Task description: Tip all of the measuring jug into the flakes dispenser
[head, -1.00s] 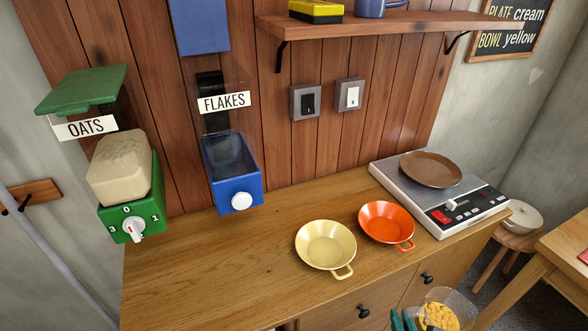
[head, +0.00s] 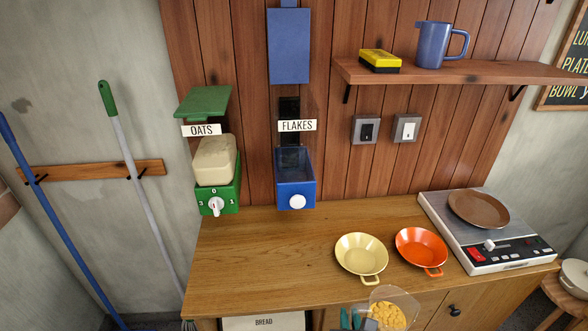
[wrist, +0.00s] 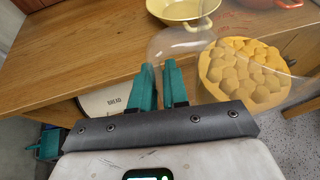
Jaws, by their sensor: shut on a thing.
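The clear measuring jug (head: 391,294) holds yellow-orange flakes and is at the bottom of the head view, in front of the worktop edge. In the wrist view the jug (wrist: 212,88) is to the right of the fingers, close to upright. The flakes dispenser (head: 295,193) is a blue box on the wall with a white knob and a FLAKES label. Its blue lid (head: 289,46) is raised and its clear hopper looks empty. The jug is below and right of it.
A green oats dispenser (head: 218,198), lid up and filled, is left of the flakes one. A yellow pan (head: 361,256), an orange pan (head: 421,249) and a scale (head: 505,257) with a brown plate stand right on the worktop. A shelf (head: 455,72) juts out above. The worktop's left is clear.

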